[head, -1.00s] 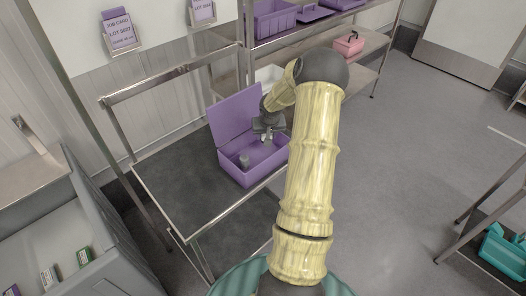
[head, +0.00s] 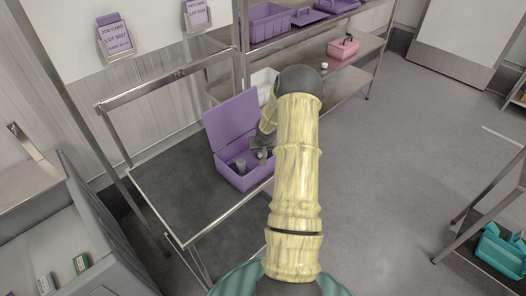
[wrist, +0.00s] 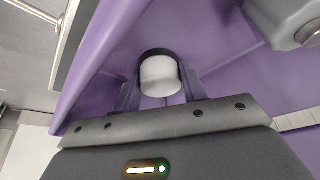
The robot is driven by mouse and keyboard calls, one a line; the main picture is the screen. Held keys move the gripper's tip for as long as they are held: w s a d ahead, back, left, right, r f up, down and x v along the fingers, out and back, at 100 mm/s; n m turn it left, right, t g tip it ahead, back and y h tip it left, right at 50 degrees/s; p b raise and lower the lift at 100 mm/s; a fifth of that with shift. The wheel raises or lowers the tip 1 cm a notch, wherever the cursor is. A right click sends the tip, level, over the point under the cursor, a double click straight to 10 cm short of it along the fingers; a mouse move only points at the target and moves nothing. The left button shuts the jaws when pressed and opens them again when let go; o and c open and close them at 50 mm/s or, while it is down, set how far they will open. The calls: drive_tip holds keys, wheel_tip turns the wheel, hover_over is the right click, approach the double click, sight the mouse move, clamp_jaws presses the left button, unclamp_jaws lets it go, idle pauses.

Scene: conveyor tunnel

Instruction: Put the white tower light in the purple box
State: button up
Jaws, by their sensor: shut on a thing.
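The purple box (head: 245,183) stands on the dark cart top with its lid (head: 231,122) open. My gripper (head: 262,152) is at the right part of the box, low at its opening. In the wrist view my gripper (wrist: 160,98) is shut on the white tower light (wrist: 159,74), whose round white end and dark rim show between the fingers. Purple box walls surround it. Whether the light touches the box floor cannot be told. My arm hides the box's right side in the head view.
A grey part (head: 241,166) stands inside the box, left of my gripper; a grey part (wrist: 290,22) also shows at upper right in the wrist view. The cart top (head: 185,205) is clear in front. A shelf rack (head: 345,62) with a pink box (head: 344,48) stands behind.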

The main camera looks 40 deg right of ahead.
drive_tip(key=o, duration=1.4)
drive_tip(key=v, duration=1.2)
drive_tip(key=shift+s+b, duration=0.1)
drive_tip(key=shift+b, duration=0.25)
